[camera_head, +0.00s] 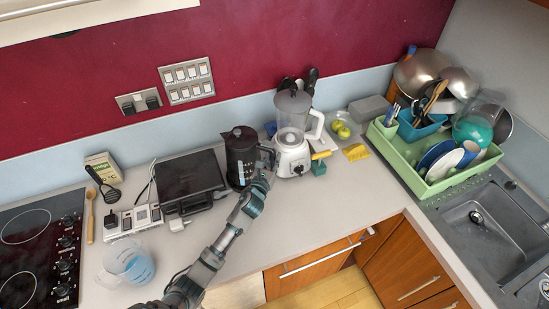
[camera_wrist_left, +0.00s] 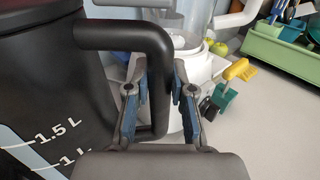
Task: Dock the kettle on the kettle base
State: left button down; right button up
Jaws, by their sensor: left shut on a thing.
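The black kettle (camera_head: 240,150) stands upright against the back of the counter, between the black grill and the blender. In the left wrist view its dark body (camera_wrist_left: 40,85) with white litre marks fills the left side, and its black handle (camera_wrist_left: 120,36) reaches over to the right and down. My left gripper (camera_head: 264,172) is at the kettle's right side. In the left wrist view its two fingers (camera_wrist_left: 160,95) are on either side of the handle's upright part, shut on it. The kettle base is not clearly seen; I cannot tell whether it is under the kettle. My right gripper is not in view.
The white blender (camera_head: 292,150) stands close to the kettle's right. The black grill (camera_head: 188,178) is at its left. A measuring jug (camera_head: 127,262) with blue liquid stands front left. A green dish rack (camera_head: 430,170) is at the right. The counter before the blender is clear.

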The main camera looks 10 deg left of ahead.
pick_arm(q)
jog(key=shift+s+a+r, duration=0.1)
jog(key=shift+a+r, duration=0.05)
jog(key=shift+r, duration=0.1)
jog(key=shift+d, duration=0.4)
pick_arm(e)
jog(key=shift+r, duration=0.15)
pick_arm(q)
jog(key=shift+p, duration=0.35)
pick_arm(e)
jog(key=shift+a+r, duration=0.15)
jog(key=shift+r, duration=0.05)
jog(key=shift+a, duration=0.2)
pick_arm(q)
jog(key=shift+f+b, duration=0.55)
jog(key=shift+f, duration=0.1)
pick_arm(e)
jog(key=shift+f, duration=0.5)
